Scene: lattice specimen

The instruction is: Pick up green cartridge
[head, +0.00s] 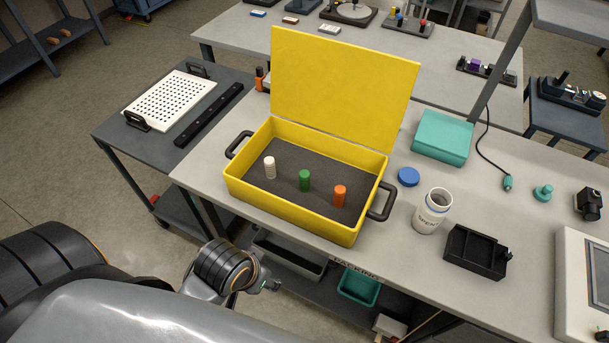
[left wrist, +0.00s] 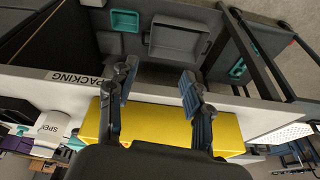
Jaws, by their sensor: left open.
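The green cartridge (head: 305,180) stands upright on the dark floor of the open yellow case (head: 292,223), between a white cartridge (head: 270,167) and an orange cartridge (head: 339,196). My left gripper (head: 270,286) is low in front of the table's front edge, outside the case and apart from the cartridges. In the left wrist view its two fingers (left wrist: 157,78) are spread with nothing between them. The yellow case's outer wall (left wrist: 170,121) shows behind the fingers there, and no cartridge shows. My right gripper is not in view.
The case's yellow lid (head: 345,90) stands raised at the back. Black handles (head: 382,202) stick out at its sides. A white jar (head: 432,211), blue lid (head: 408,177), teal box (head: 442,138) and black tray (head: 477,252) stand to the right. Bins (head: 358,287) sit below the tabletop.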

